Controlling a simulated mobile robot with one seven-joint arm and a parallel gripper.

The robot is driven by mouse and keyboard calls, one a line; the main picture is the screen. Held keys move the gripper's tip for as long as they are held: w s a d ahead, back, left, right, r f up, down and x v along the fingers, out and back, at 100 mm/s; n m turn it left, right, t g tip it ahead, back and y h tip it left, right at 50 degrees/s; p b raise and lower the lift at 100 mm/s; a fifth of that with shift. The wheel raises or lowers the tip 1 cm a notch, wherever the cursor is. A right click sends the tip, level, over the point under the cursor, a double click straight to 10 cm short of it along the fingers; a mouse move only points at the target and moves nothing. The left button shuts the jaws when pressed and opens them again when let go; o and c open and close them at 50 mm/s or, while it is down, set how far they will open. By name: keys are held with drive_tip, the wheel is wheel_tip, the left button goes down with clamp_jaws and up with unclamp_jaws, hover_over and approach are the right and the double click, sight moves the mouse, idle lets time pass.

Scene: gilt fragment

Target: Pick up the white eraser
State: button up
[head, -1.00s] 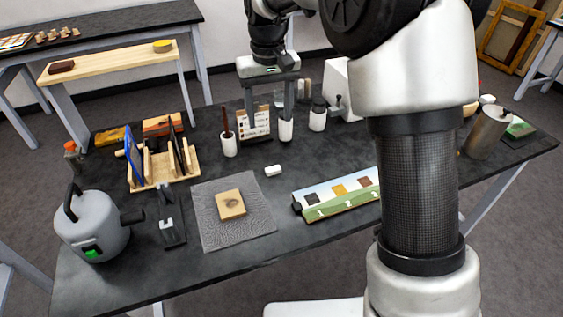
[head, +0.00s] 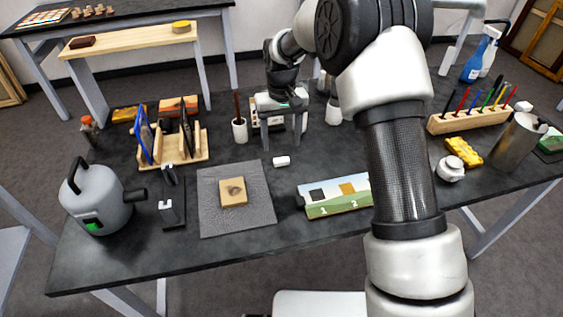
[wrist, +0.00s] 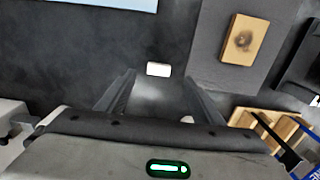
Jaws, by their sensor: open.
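The white eraser (head: 282,161) is a small white block lying on the dark table, to the right of the grey mat. It also shows in the wrist view (wrist: 158,69), just beyond the fingertips and roughly between their lines. My gripper (head: 283,145) is open and empty, pointing down above the table on the far side of the eraser in the head view. In the wrist view, its two fingers (wrist: 157,80) stand apart with nothing between them at the tips. The eraser is fully visible and not touched.
A grey mat (head: 258,210) with a wooden block (head: 233,192) lies left of the eraser. A numbered card strip (head: 335,197) lies to the right. A white cup (head: 240,132) and a wooden rack (head: 185,158) stand close by. The table around the eraser is clear.

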sight(281, 159)
drive_tip(key=f, duration=0.7)
drive_tip(key=shift+w+f, duration=0.25)
drive_tip(key=shift+w, duration=0.1)
drive_tip(key=c, duration=1.1)
